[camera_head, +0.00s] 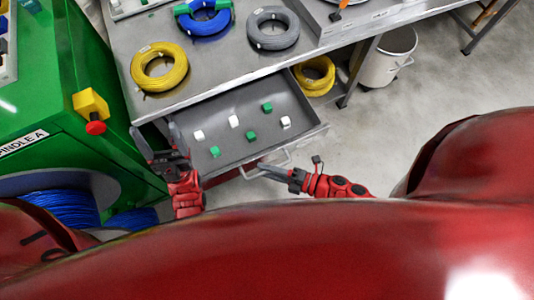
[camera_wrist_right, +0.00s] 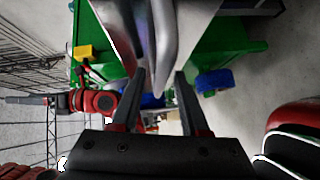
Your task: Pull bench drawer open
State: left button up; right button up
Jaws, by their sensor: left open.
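The bench drawer (camera_head: 239,97) is pulled out from under the grey bench, its inside showing. Its light metal handle (camera_head: 279,160) is on the front side. My right gripper (camera_head: 263,166) is at the handle, fingers pointing left. In the right wrist view my right gripper (camera_wrist_right: 160,78) has its fingers apart, with grey metal curving between them; contact is not clear. My left gripper (camera_head: 157,137) is open and empty beside the drawer's left front corner, fingers pointing up in the picture.
Several white and green blocks lie in the drawer. Yellow (camera_head: 159,66), blue (camera_head: 203,18) and grey (camera_head: 273,28) cable coils lie on the bench (camera_head: 225,60). A green machine (camera_head: 75,120) stands close at left.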

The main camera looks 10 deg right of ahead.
jog(key=shift+d, duration=0.1)
jog(key=b+v, duration=0.1)
jog(key=v, duration=1.6)
jog(key=shift+s, duration=0.15)
jog(key=shift+r, duration=0.1)
